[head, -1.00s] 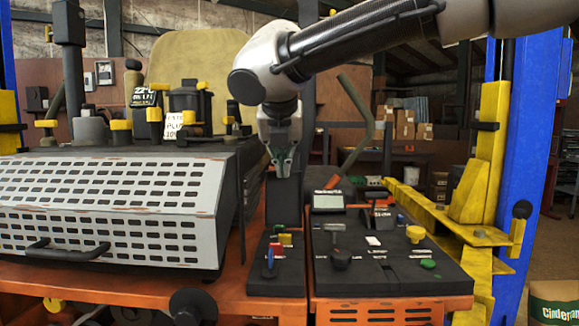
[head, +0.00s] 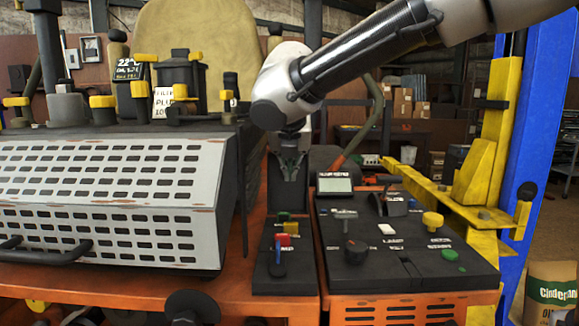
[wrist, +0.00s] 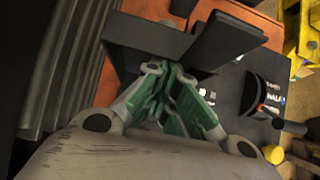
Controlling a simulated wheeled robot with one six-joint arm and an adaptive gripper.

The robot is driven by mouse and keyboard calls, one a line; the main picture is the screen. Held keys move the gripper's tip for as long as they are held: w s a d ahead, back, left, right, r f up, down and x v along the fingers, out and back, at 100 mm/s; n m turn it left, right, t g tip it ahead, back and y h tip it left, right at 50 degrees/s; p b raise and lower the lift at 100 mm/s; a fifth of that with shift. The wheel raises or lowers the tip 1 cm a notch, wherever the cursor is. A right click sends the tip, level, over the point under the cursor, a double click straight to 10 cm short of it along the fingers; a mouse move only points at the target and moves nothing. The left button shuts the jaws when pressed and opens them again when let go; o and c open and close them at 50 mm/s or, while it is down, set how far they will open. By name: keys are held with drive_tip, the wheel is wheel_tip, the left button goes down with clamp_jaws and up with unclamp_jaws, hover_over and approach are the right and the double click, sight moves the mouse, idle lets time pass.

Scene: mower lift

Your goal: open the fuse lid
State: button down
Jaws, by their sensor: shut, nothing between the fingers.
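My gripper (head: 291,178) points down with its green-lined fingers shut and empty. In the head view it is in front of a dark upright block (head: 288,202) at the back of the narrow left console (head: 262,277). In the wrist view the fingers (wrist: 175,98) are beside a dark box top (wrist: 150,38) and a tilted dark plate (wrist: 228,38). No part is clearly marked as the fuse lid, and I cannot tell whether the block or the plate is it. I cannot tell whether the fingers touch either.
Green, yellow, red and blue pieces (head: 284,240) sit on the left console. The right console carries a small screen (head: 335,185), a black knob (head: 355,251) and a yellow knob (head: 433,220). A perforated grey cover (head: 110,200) fills the left. A blue post (head: 540,100) stands right.

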drive_tip(key=w+g, duration=0.3)
drive_tip(key=shift+w+f, duration=0.3)
drive_tip(key=shift+f, duration=0.05)
drive_tip(key=shift+w+f+g, duration=0.3)
drive_tip(key=shift+w+g, duration=0.1)
drive_tip(key=shift+w, duration=0.3)
